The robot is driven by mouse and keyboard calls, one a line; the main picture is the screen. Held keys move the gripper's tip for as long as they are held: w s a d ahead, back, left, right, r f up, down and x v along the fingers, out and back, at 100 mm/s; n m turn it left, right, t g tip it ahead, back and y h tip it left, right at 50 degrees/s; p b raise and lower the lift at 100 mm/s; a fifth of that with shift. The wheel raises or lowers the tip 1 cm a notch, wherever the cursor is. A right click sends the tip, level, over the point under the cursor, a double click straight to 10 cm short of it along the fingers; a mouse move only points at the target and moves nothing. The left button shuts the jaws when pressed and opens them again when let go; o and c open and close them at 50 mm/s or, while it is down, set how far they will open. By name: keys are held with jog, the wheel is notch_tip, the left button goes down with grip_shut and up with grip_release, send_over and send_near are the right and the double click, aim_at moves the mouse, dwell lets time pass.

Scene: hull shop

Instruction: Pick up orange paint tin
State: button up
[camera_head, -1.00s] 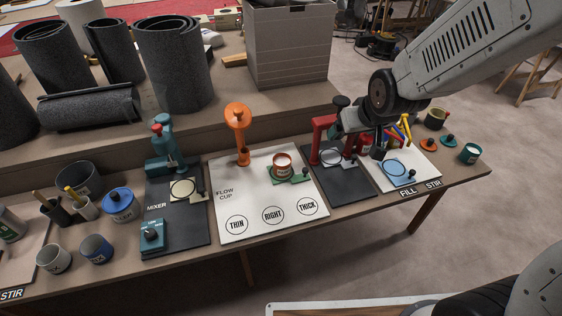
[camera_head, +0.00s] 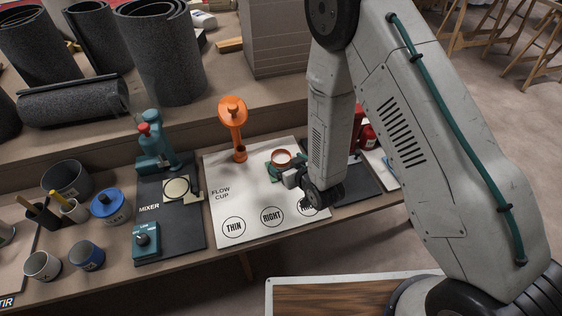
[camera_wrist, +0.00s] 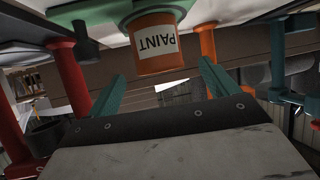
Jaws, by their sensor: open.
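The orange paint tin (camera_head: 281,156) stands upright on a small green base on the white flow cup board (camera_head: 228,213). My gripper (camera_head: 290,179) is low in front of the tin, and my arm hides the right part of the board. In the wrist view, which looks upside down, the tin (camera_wrist: 157,42) shows its white PAINT label. It lies ahead, roughly between the two teal fingers of my gripper (camera_wrist: 161,73). The fingers are spread and empty. I cannot tell whether the fingertips reach the tin's sides.
An orange flow cup stand (camera_head: 238,130) rises just behind and left of the tin; its post (camera_wrist: 207,42) shows in the wrist view. A red post (camera_wrist: 67,75) stands on the other side. The teal mixer (camera_head: 156,152) is further left. The board's front is mostly clear.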

aim_at(277, 154)
jog(key=x, duration=0.7)
jog(key=shift+w+r, duration=0.1)
jog(key=shift+r, duration=0.05)
jog(key=c, duration=1.2)
jog(key=shift+c, duration=0.6)
jog(key=shift+r, duration=0.15)
